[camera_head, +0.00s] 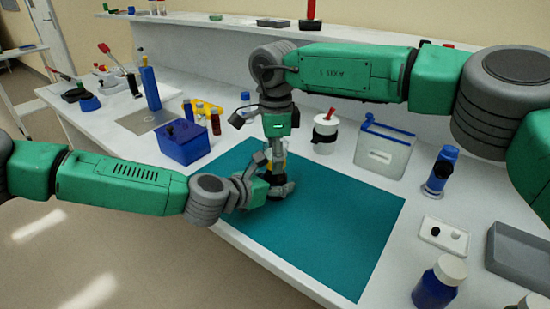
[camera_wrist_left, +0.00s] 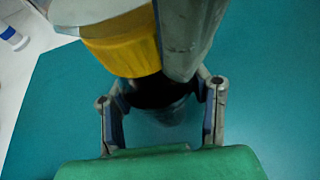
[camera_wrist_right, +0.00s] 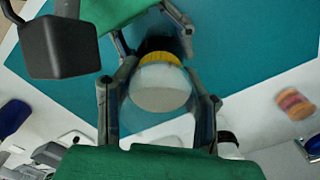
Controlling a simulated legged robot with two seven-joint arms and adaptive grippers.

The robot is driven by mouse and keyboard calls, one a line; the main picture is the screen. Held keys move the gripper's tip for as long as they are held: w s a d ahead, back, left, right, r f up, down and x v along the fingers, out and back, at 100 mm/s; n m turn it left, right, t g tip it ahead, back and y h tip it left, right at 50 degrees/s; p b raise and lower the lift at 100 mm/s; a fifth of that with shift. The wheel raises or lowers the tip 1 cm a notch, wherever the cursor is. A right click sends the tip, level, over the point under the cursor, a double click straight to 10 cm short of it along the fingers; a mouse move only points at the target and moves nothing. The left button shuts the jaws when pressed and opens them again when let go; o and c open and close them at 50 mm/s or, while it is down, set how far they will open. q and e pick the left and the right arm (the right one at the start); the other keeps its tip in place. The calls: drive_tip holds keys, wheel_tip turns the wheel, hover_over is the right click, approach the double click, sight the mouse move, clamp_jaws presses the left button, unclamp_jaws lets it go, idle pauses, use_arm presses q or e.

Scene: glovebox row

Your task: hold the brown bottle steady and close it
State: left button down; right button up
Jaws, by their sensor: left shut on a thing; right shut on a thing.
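The bottle stands on the teal mat (camera_head: 340,230) and looks almost black; in the left wrist view its dark body (camera_wrist_left: 160,98) is between my left fingers. My left gripper (camera_head: 276,184) is shut on it, low and from the left. A cap with a yellow band (camera_wrist_left: 122,48) and a pale round top (camera_wrist_right: 160,90) is right above the bottle. My right gripper (camera_head: 276,158) comes down from above and is shut on this cap. I cannot tell whether the cap touches the bottle's neck, as fingers and cap hide the joint.
A blue box (camera_head: 184,144) stands left of the mat. A white canister (camera_head: 325,133) and a clear blue-rimmed bin (camera_head: 384,150) stand behind it. A blue jar (camera_head: 436,288), a switch plate (camera_head: 443,234) and a grey tray (camera_head: 520,258) are at right. The mat's front right is clear.

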drive_tip(key=o, duration=1.4)
wheel_tip(320, 180, up, 12)
drive_tip(key=shift+w+a+f, duration=0.1)
use_arm(q)
drive_tip(key=c, duration=0.7)
unclamp_jaws()
